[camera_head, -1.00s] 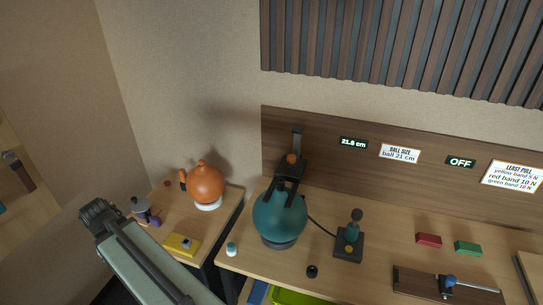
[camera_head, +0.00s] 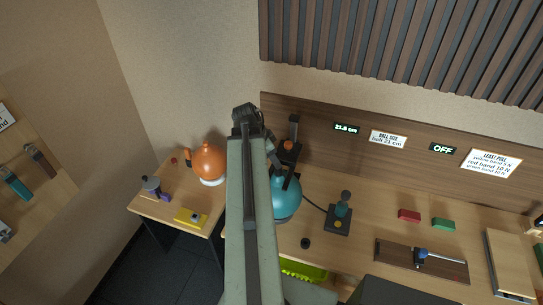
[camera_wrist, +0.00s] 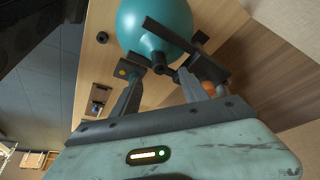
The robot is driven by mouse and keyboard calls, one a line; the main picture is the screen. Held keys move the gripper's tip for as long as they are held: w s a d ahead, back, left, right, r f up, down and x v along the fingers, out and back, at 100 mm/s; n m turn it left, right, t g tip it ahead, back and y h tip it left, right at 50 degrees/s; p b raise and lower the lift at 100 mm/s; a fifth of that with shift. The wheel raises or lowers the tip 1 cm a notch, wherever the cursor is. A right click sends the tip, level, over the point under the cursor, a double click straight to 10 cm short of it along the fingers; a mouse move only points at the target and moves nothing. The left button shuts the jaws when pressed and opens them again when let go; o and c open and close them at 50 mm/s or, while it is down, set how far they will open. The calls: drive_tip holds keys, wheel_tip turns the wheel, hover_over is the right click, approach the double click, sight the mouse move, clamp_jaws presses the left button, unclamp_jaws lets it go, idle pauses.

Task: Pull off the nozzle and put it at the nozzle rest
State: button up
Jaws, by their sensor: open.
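The teal ball (camera_head: 286,203) sits on the bench, partly hidden by my arm in the head view. In the wrist view the ball (camera_wrist: 157,25) fills the top middle, with a dark bar across it. A short black piece (camera_wrist: 159,64), apparently the nozzle, shows at the ball below that bar. My gripper (camera_wrist: 160,76) is open, its fingers to the left and right of this piece; I cannot tell whether they touch it. A small black ring-like piece (camera_head: 305,243) lies on the bench front; I cannot tell whether it is the nozzle rest.
An orange ball (camera_head: 208,161) is on the left table. Red (camera_head: 409,216) and green (camera_head: 444,224) blocks lie right. Displays read 21.8 cm and OFF.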

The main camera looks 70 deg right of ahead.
sight(279, 171)
drive_tip(key=b+x, duration=0.6)
drive_tip(key=x, duration=0.1)
drive_tip(key=shift+f, duration=0.3)
drive_tip(key=shift+r, duration=0.15)
clamp_jaws()
idle(1.0)
drive_tip(key=shift+r+p, duration=0.6)
idle(0.4)
drive_tip(key=c, duration=0.6)
unclamp_jaws()
drive_tip(key=shift+c, duration=0.2)
clamp_jaws()
